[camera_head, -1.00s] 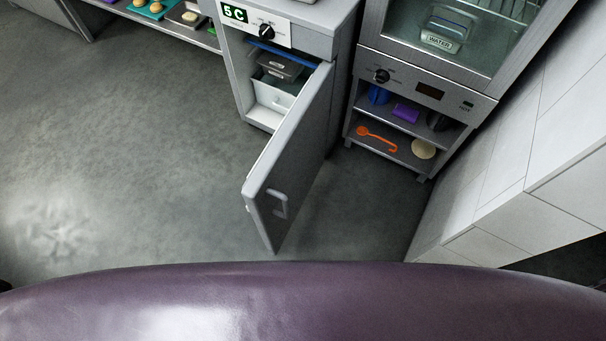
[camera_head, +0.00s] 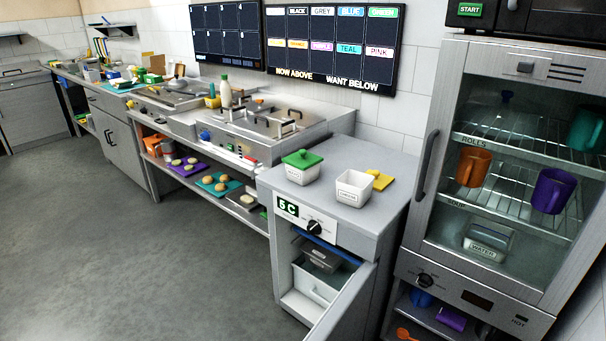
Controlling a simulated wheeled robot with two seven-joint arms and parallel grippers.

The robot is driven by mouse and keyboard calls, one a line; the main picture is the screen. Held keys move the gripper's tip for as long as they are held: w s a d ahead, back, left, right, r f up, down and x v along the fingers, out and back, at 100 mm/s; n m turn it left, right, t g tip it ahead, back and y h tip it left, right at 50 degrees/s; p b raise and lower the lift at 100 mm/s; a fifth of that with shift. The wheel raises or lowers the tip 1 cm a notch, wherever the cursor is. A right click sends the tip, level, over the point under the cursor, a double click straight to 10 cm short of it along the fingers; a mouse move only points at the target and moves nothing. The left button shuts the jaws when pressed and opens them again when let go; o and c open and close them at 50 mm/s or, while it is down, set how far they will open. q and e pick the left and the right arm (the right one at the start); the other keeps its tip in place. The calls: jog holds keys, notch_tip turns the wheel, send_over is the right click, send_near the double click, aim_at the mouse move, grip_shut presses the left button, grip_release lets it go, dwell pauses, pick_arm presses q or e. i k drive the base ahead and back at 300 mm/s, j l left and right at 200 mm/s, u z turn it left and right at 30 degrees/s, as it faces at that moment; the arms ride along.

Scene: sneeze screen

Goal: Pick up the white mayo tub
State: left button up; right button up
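Two small white tubs stand on top of the grey cabinet marked 5 C. The left white tub (camera_head: 303,173) has a green lid (camera_head: 302,158) on it, and its label is too small to read for certain. The right white tub (camera_head: 354,188) is open, with a dark-lettered label that I cannot read surely. A yellow lid (camera_head: 380,179) lies just behind and right of it. I cannot tell by label which one is the mayo tub. Neither of my grippers is in view.
The cabinet's door (camera_head: 345,305) stands open below, showing a white container (camera_head: 314,283) inside. A glass-fronted warmer (camera_head: 500,180) with mugs stands to the right. A fryer counter (camera_head: 262,128) runs off left. The floor (camera_head: 130,250) at left is clear.

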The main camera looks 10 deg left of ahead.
aim_at(302, 178)
jog(key=i+j+z, duration=0.2)
jog(key=j, duration=0.75)
jog(key=j+z, duration=0.15)
jog(key=j, duration=0.8)
